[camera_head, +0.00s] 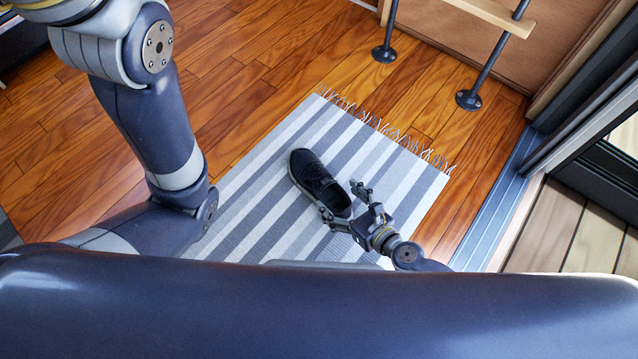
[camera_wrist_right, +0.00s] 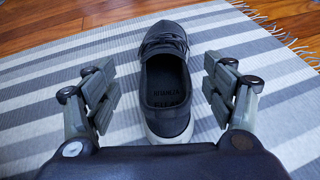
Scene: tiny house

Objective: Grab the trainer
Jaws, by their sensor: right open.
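A dark trainer (camera_head: 317,178) with a pale sole lies upright on a grey-and-white striped rug in the head view. My right gripper (camera_head: 341,205) is at its heel end, with its fingers spread apart. In the right wrist view the trainer (camera_wrist_right: 164,50) lies with its heel toward me and its toe pointing away. The open fingers of my right gripper (camera_wrist_right: 160,88) stand on either side of the heel, with gaps showing between them and the shoe. My left arm comes in at the left of the head view, but its gripper is not seen.
The striped rug (camera_head: 262,170) with a fringed far edge lies on a wooden floor (camera_head: 235,75). Dark metal posts (camera_head: 470,98) of a step or ladder stand at the upper right. A sliding-door track (camera_head: 500,215) runs along the right, with decking (camera_head: 585,235) beyond.

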